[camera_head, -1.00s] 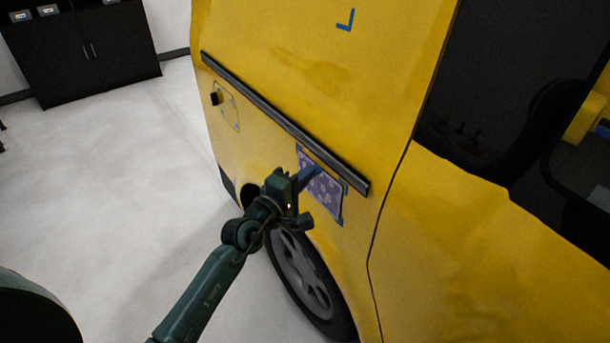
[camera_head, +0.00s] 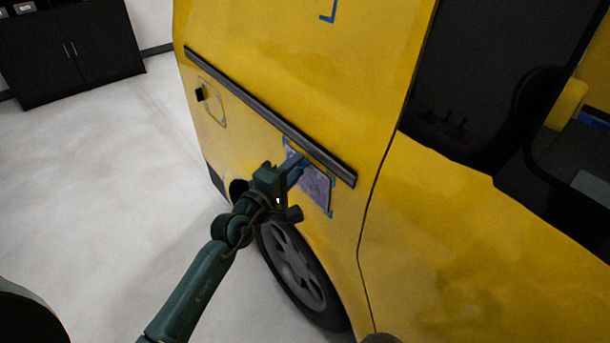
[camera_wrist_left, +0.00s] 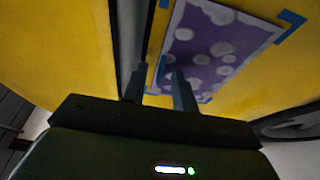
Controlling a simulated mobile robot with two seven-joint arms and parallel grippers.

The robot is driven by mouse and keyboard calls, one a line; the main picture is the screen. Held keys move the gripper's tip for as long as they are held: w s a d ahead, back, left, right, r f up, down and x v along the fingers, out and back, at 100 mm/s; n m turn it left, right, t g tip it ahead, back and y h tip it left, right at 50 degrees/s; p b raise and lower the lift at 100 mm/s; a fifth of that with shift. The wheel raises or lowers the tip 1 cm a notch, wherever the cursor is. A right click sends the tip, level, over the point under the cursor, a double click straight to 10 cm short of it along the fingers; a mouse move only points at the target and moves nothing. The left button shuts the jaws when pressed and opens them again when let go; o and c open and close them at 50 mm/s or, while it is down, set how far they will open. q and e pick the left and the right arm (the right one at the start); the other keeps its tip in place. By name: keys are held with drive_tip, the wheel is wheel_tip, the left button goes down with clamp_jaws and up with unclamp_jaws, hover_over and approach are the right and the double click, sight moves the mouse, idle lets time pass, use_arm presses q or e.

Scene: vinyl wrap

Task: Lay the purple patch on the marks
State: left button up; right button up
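The purple patch (camera_head: 318,186) with pale round spots lies against the yellow van side, just below the black trim strip. It also shows in the wrist view (camera_wrist_left: 208,45). Blue corner marks show at its edges, one at the upper right (camera_wrist_left: 291,20) in the wrist view. My left gripper (camera_head: 300,166) is at the patch's left part in the head view and partly covers it. In the wrist view its two fingers stand apart with nothing clear between them, their tips over the patch's near edge. Whether they touch it I cannot tell. My right gripper is not in view.
The black trim strip (camera_head: 262,112) runs just above the patch. A wheel (camera_head: 298,270) is below my left wrist. Another blue mark (camera_head: 329,14) is higher on the van. A black cabinet (camera_head: 70,55) stands at the back left; the floor between is clear.

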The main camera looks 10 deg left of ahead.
use_arm(q)
drive_tip(key=b+v, duration=0.1)
drive_tip(key=v, duration=1.2)
drive_tip(key=s+d+f+m+g+y, duration=0.1)
drive_tip(key=s+d+f+m+g, duration=0.1)
drive_tip(key=s+f+m, duration=0.5)
drive_tip(key=s+d+f+m+g+y+p, duration=0.1)
drive_tip(key=s+d+f+m+g, duration=0.2)
drive_tip(key=s+f+m, duration=0.4)
wheel_tip(320, 180, down, 3)
drive_tip(key=m+g, duration=0.1)
drive_tip(key=m, duration=0.2)
drive_tip(key=shift+s+p, duration=0.25)
drive_tip(key=shift+p, duration=0.05)
drive_tip(key=shift+d, duration=0.15)
idle(0.5)
